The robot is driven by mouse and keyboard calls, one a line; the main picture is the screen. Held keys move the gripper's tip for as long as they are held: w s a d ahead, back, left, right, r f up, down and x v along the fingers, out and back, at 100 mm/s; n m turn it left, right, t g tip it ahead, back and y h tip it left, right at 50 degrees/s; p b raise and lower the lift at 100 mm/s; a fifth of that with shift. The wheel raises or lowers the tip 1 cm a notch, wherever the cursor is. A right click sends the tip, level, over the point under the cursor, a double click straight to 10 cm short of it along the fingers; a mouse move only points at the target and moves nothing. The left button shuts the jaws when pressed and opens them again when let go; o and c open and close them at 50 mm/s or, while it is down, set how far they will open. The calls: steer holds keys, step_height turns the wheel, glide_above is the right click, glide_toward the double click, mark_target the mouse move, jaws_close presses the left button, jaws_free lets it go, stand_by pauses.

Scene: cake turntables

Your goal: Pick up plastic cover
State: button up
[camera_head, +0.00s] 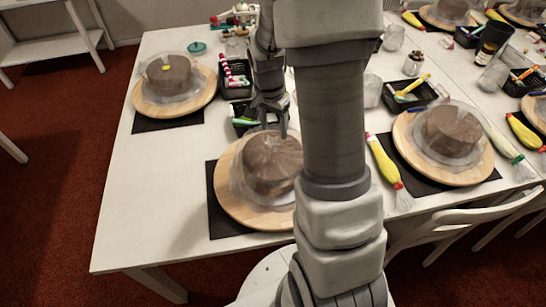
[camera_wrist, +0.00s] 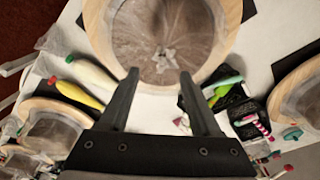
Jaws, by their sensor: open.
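A clear plastic cover (camera_head: 272,162) lies draped over a brown cake on the nearest round wooden turntable (camera_head: 232,200). In the wrist view the plastic cover (camera_wrist: 162,30) shows as a crinkled film, gathered at a pale centre, inside the wooden turntable's rim (camera_wrist: 100,40). My gripper (camera_head: 270,122) is at the far side of this cake in the head view. In the wrist view my open gripper (camera_wrist: 160,75) has its two fingers apart, pointing at the near part of the cover, with nothing between them. Part of the cover and turntable is hidden behind my arm in the head view.
Other covered cakes stand on turntables at the left (camera_head: 178,100) and right (camera_head: 450,135). Black baskets with tools (camera_head: 236,88) stand behind the nearest cake. A yellow piping bag (camera_head: 383,160) lies to the right. The white table's left front (camera_head: 150,220) is clear.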

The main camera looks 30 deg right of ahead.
mark_target(273, 143)
step_height(273, 143, down, 5)
steer(key=shift+a+r, duration=0.15)
steer(key=shift+f, duration=0.5)
jaws_close()
stand_by(1.1)
